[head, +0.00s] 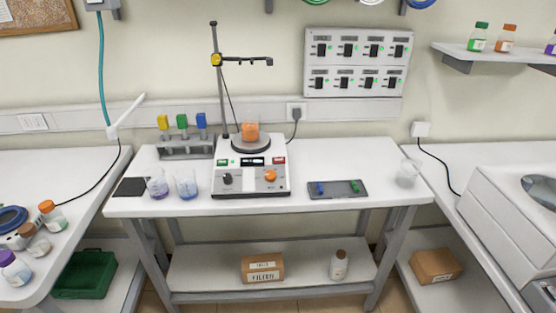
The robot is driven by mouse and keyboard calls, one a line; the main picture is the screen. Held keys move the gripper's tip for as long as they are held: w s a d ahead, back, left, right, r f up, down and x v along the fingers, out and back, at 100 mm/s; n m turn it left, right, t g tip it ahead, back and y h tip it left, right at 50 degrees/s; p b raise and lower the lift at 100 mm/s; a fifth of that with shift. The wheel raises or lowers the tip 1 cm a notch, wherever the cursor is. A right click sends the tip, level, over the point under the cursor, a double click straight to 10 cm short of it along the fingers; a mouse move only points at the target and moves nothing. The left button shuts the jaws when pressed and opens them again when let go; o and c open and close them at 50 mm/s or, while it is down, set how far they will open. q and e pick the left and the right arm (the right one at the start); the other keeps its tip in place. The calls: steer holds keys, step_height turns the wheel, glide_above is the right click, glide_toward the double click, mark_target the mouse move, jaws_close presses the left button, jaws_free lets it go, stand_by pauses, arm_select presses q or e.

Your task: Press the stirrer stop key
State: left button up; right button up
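The stirrer (251,188) is a white-and-grey box in the middle of the table, with a round plate on top. An orange-filled vessel (250,131) stands on the plate. The front panel has a red key (279,161) at upper right, a green key (223,162) at upper left and a dark display (252,162) between them. Below are a black knob (227,179) and an orange knob (270,176). The key labels are too small to read. Neither of my grippers is in view, and nothing blocks the panel.
A stand (215,90) with a clamp rises behind the stirrer. Two beakers (186,184) and a black pad (130,187) lie to its left. A dark tray (338,189) and a clear beaker (408,173) are to its right. The table front (300,203) is free.

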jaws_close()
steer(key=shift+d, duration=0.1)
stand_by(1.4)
